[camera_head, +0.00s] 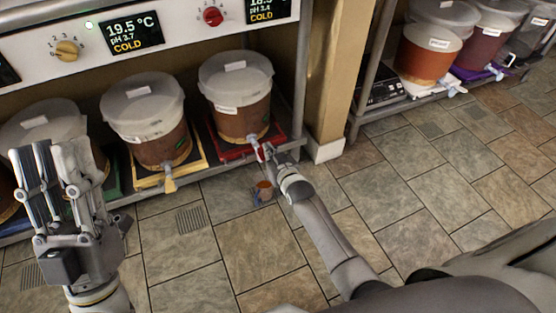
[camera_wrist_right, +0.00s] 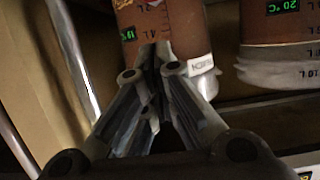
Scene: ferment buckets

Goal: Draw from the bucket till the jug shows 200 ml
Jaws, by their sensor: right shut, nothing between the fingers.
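A lidded bucket (camera_head: 237,117) of brown liquid stands on a red mat (camera_head: 225,146) at the right end of the near shelf, with its tap at the front edge. A small jug (camera_head: 264,187) with orange-brown contents is low in front of the shelf, below that tap; its markings are too small to read. My right gripper (camera_head: 265,154) is shut and empty at the tap; whether it touches the tap is unclear. In the right wrist view the shut fingers (camera_wrist_right: 152,62) overlap the scaled bucket wall (camera_wrist_right: 180,30). My left gripper (camera_head: 52,158) is open and empty at the left.
A bucket (camera_head: 160,143) on a yellow mat (camera_head: 182,176) and another bucket (camera_head: 45,118) by a green mat stand to the left. A control panel (camera_head: 185,32) runs above. More buckets (camera_head: 428,58) stand on the right shelf. The tiled floor (camera_head: 250,255) is largely clear.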

